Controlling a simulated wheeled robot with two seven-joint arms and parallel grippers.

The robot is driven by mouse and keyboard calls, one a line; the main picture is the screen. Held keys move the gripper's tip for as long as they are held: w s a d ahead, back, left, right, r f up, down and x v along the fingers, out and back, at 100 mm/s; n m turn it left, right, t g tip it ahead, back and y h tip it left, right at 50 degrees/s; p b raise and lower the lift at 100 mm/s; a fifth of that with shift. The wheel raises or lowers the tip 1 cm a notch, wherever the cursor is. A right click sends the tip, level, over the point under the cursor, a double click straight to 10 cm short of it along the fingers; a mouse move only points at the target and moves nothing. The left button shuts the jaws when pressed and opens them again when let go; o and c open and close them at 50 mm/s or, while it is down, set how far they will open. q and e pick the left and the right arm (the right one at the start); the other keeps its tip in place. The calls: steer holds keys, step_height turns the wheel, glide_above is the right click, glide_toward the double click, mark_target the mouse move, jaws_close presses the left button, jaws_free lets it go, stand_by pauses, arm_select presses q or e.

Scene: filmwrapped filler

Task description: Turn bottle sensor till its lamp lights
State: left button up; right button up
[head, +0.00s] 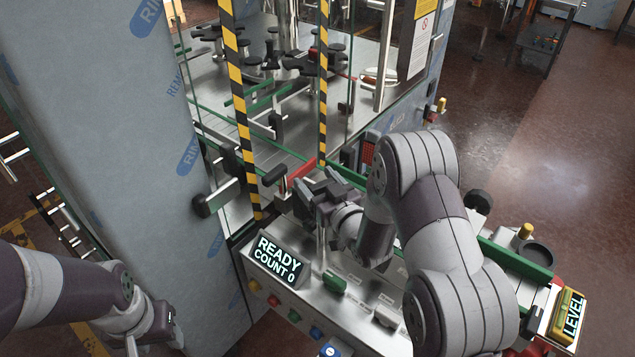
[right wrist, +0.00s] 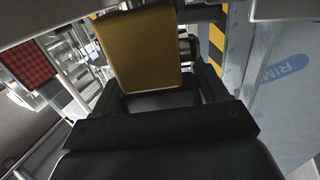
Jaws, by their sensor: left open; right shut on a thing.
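In the right wrist view a yellow block (right wrist: 138,48), which I take to be the bottle sensor, sits between the fingers of my right gripper (right wrist: 155,88). A dark round part is beside the block at its right. No lit lamp shows on the block's visible face. In the head view my right gripper (head: 318,190) is at the machine's front opening, above the conveyor edge, and hides the sensor there. My left gripper (head: 168,325) hangs low at the left, away from the machine; its fingers are small and dark.
A display (head: 276,260) reads READY, COUNT 0, above several coloured buttons. A striped post (head: 239,100) and another (head: 322,90) flank the opening. A black handle (head: 275,177) stands left of my right gripper. A yellow LEVEL box (head: 568,313) is at right. A film-wrapped cabinet (head: 110,130) stands left.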

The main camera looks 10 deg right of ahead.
steer(key=n+y+b, duration=0.1)
steer(key=n+g+y+b, duration=0.1)
steer(key=shift+f+y, duration=0.25)
steer(key=shift+y, duration=0.15)
steer(key=shift+s+a+r+n+g+y, duration=0.1)
steer(key=shift+n+g+y, duration=0.5)
steer(key=shift+y, duration=0.3)
steer(key=shift+s+a+r+n+g+y+b, duration=0.1)
steer(key=shift+a+r+n+g+y+b, duration=0.1)
steer(key=shift+n+g+y+b, duration=0.3)
steer(key=o, duration=0.8)
steer(key=shift+o, duration=0.9)
steer(key=shift+s+d, duration=0.1)
steer(key=shift+s, duration=0.05)
